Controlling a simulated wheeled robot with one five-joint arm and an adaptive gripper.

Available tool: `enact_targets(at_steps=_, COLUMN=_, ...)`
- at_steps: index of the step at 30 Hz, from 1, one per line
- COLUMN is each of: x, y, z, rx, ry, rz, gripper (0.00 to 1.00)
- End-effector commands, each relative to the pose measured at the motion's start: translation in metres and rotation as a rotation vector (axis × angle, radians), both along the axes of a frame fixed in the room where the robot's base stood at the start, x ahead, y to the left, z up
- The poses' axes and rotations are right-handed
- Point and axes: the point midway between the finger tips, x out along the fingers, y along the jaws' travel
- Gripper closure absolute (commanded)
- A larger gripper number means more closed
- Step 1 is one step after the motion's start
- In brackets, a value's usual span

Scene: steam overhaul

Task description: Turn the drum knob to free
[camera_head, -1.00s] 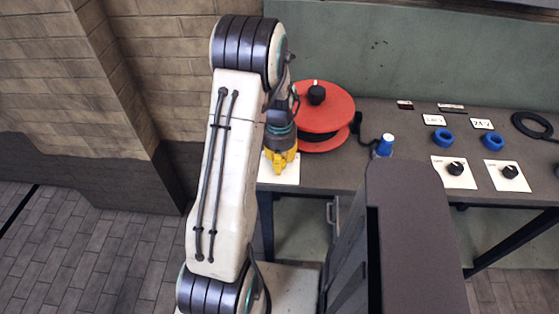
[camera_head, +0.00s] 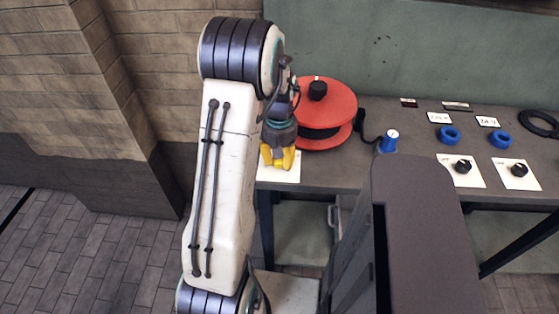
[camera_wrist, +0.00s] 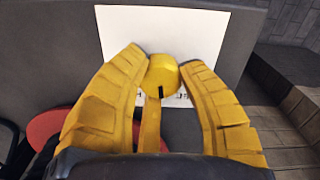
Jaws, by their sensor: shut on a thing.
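My gripper (camera_head: 278,157) is over a white plate (camera_head: 291,172) at the left end of the bench, beside a red drum (camera_head: 340,98). In the wrist view, my yellow fingers (camera_wrist: 166,72) are shut on a round yellow knob (camera_wrist: 162,78), one on each side. The knob has a short black mark on its near edge, and a narrow yellow piece runs from it towards my gripper. The white plate (camera_wrist: 122,38) lies behind the knob, its print mostly covered. In the head view my gripper hides the knob.
Right of the drum, a blue-topped part (camera_head: 389,141) stands on the bench (camera_head: 425,150). Farther right are blue rings (camera_head: 449,134), plates with black knobs (camera_head: 463,167) and a black coil (camera_head: 537,123). A brick wall (camera_head: 150,50) is on the left.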

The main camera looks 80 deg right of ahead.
Motion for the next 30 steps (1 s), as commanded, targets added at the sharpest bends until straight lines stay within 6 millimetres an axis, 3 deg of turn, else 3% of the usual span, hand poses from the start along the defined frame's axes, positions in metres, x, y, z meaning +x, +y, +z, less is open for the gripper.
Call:
enact_targets(at_steps=15, x=0.0009, y=-0.0001, z=-0.0021, rx=-0.001, ry=0.001, rz=0.454, gripper=0.96)
enact_targets(at_steps=30, x=0.0012, y=0.0009, z=-0.0017, rx=0.002, ry=0.000, rz=0.665, gripper=0.96)
